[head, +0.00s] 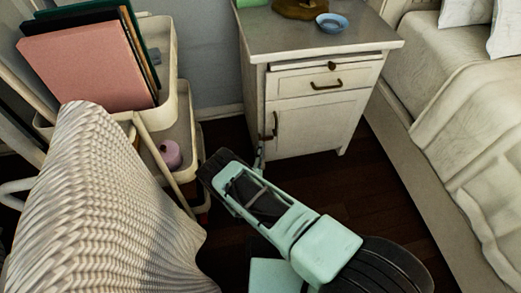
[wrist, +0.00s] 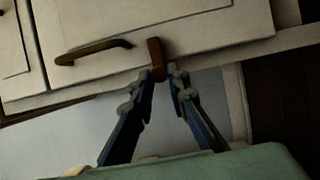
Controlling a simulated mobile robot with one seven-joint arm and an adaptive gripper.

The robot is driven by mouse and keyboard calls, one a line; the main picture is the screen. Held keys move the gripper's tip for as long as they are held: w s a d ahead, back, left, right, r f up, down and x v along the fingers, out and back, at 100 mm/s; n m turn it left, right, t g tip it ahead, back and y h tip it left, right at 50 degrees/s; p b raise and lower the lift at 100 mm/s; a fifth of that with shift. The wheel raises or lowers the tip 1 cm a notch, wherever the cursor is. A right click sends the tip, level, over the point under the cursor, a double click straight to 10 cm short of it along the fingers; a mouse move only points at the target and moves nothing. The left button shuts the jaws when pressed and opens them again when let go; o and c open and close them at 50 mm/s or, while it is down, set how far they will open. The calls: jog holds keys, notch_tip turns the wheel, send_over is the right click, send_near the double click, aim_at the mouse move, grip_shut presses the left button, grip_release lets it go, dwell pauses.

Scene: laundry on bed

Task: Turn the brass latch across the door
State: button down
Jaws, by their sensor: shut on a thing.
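The brass latch (wrist: 155,48) is a short brown-brass bar at the edge of the white nightstand door (wrist: 190,30). In the wrist view it points up from my fingertips, and its upper end overlaps the door panel. My gripper (wrist: 166,74) is shut on its lower end, with the fingertips hiding that part. The dark door handle (wrist: 93,50) is to the left of the latch. In the head view the door (head: 306,128) looks closed, and my gripper (head: 261,153) reaches its left edge beside the handle (head: 275,124). The latch is too small to make out clearly there.
A drawer (head: 325,82) sits above the door; a blue bowl (head: 332,22) stands on the nightstand top. A cream cart (head: 180,125) with folders and a woven basket (head: 95,215) crowd the left. The bed (head: 445,100) is at right. Dark floor lies between.

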jog(key=shift+w, duration=0.1)
jog(key=c, duration=1.9)
grip_release()
jog(key=s, duration=0.7)
jog(key=shift+s+a, duration=0.3)
jog(key=shift+a, duration=0.05)
jog(key=shift+w, duration=0.1)
